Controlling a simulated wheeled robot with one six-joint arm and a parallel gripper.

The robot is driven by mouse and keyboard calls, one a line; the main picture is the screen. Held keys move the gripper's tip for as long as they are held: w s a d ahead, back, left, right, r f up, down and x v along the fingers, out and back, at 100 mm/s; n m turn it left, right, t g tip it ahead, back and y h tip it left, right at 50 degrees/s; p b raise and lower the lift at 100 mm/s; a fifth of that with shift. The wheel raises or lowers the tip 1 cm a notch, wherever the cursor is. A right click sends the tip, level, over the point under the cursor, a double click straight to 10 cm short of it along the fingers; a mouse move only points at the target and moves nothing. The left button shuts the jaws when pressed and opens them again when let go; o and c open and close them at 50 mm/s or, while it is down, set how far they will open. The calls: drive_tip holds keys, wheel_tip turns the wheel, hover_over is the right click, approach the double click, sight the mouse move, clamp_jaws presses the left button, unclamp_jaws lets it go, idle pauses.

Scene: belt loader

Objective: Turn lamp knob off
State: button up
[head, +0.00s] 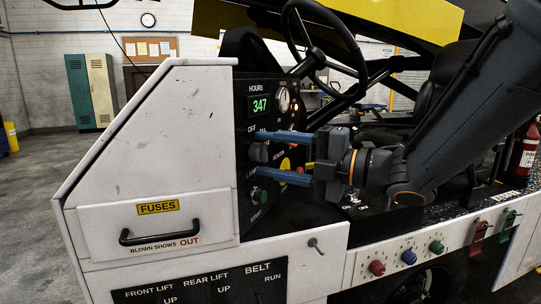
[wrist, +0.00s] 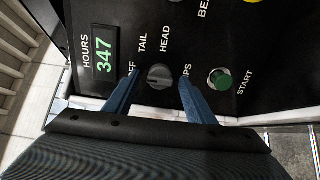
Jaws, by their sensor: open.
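The lamp knob (head: 258,152) is a dark grey round knob on the black control panel, and it also shows in the wrist view (wrist: 160,77). OFF, TAIL and HEAD labels surround it; the left finger partly covers OFF. I cannot tell surely which label the knob points at. My gripper (wrist: 159,74) is open, with its two blue fingers either side of the knob and clear gaps between. In the head view my gripper (head: 259,152) reaches in from the right, one finger above the knob and one below it.
A green START button (wrist: 220,80) sits close beside the right finger. The HOURS display (head: 260,106) reads 347 above the knob. A yellow beacon control (head: 285,164) is nearby. A steering wheel (head: 325,45) stands behind, and a white FUSES drawer (head: 157,227) is at left.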

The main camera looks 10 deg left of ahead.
drive_tip(key=v, duration=0.7)
drive_tip(key=shift+d, duration=0.25)
drive_tip(key=w+d+f+m+t+h+p, duration=0.4)
drive_tip(key=w+d+f+m+t+h, duration=0.2)
drive_tip(key=w+d+m+t+h, duration=0.6)
drive_tip(key=s+d+f+m+g+h+p, duration=0.2)
drive_tip(key=s+d+f+m+g+h, duration=0.25)
drive_tip(key=d+f+m+g, duration=0.45)
drive_tip(key=s+d+f+m+g+p, duration=0.1)
drive_tip(key=s+m+g, duration=0.1)
drive_tip(key=s+m, duration=0.2)
drive_tip(key=s+d+f+m+g+p, duration=0.1)
drive_tip(key=s+m, duration=0.3)
drive_tip(key=s, duration=0.6)
drive_tip(key=s+d+f+m+g+h+p, duration=0.1)
drive_tip(key=s+f+m+g, duration=0.1)
drive_tip(key=s+m+g, duration=0.2)
drive_tip(key=s, duration=0.3)
drive_tip(key=shift+s+d+m+p, duration=0.3)
drive_tip(key=shift+p, duration=0.1)
